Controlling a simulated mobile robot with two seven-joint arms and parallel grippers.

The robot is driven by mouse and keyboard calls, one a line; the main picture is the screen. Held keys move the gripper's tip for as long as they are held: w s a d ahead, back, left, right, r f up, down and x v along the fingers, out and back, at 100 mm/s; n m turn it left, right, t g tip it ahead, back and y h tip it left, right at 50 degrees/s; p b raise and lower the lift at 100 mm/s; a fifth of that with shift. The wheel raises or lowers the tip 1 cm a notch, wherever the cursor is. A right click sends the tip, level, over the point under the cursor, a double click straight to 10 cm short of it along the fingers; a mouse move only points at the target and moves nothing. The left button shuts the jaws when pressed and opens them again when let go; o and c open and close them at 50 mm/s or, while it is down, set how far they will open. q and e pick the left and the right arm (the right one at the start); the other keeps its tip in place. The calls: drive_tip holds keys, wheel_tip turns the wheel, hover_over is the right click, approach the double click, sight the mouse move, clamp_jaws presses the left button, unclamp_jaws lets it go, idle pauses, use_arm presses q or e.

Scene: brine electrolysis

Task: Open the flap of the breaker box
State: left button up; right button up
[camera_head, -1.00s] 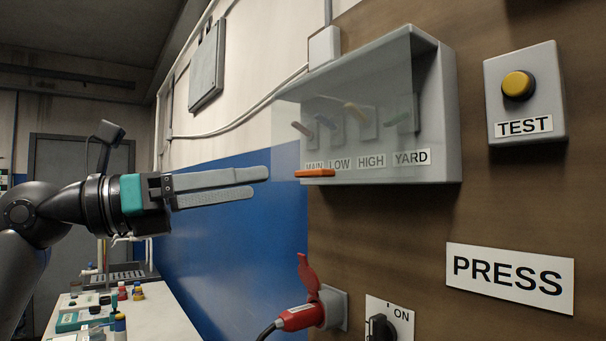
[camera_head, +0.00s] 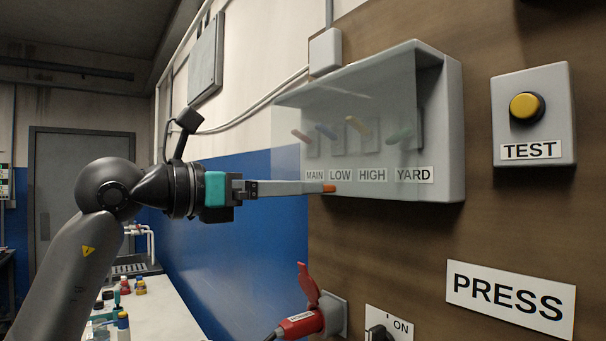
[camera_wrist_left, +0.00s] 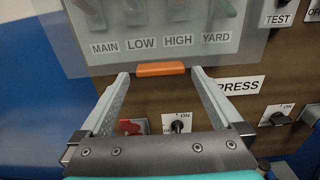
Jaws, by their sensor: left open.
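The breaker box (camera_head: 447,130) is a grey case on the brown wall panel. Its clear flap (camera_head: 290,125) hangs closed over several coloured switches above the labels MAIN, LOW, HIGH and YARD. An orange handle (camera_head: 329,188) sits on the flap's lower edge, and it also shows in the left wrist view (camera_wrist_left: 160,69). My left gripper (camera_head: 318,188) is open at the handle. In the left wrist view its fingertips (camera_wrist_left: 160,73) stand on both sides of the handle, with a small gap at each end. In the head view the fingers hide part of the handle. My right gripper is not in view.
A yellow TEST button (camera_head: 526,106) is to the right of the box, above a PRESS sign (camera_head: 510,296). Below the box are a red plug (camera_head: 301,324) and a rotary switch (camera_head: 378,332). A white bench (camera_head: 165,312) with small bottles stands at lower left.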

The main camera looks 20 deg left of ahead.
use_arm(q)
drive_tip(key=shift+p+x, duration=0.35)
drive_tip(key=shift+x, duration=1.25)
clamp_jaws()
